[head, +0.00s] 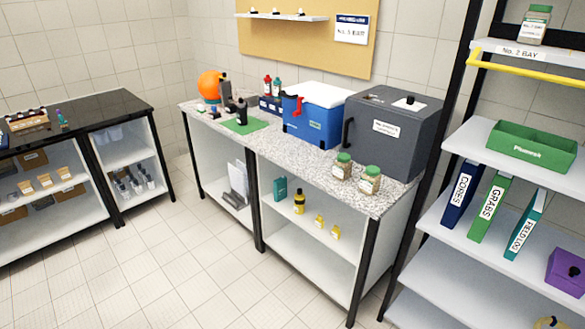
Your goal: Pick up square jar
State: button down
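Two clear jars with green lids and brownish contents stand upright close together at the front right of the speckled counter (318,160). The left jar (342,169) looks rounder. The right jar (369,184) has a pale label and may be square, but it is too small to be sure. Another green-lidded jar (533,28) with a label stands on the top shelf at the far right, and it looks boxy. My gripper is not in view.
A grey box (410,135) and a blue cooler with a white lid (312,120) stand behind the jars. A black-posted shelf unit (455,205) with binders and a green bin (530,147) is at right. The tiled floor (150,265) is clear in front.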

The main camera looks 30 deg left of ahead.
aim_at(342, 169)
jog(key=u, duration=0.9)
jog(key=i, duration=1.7)
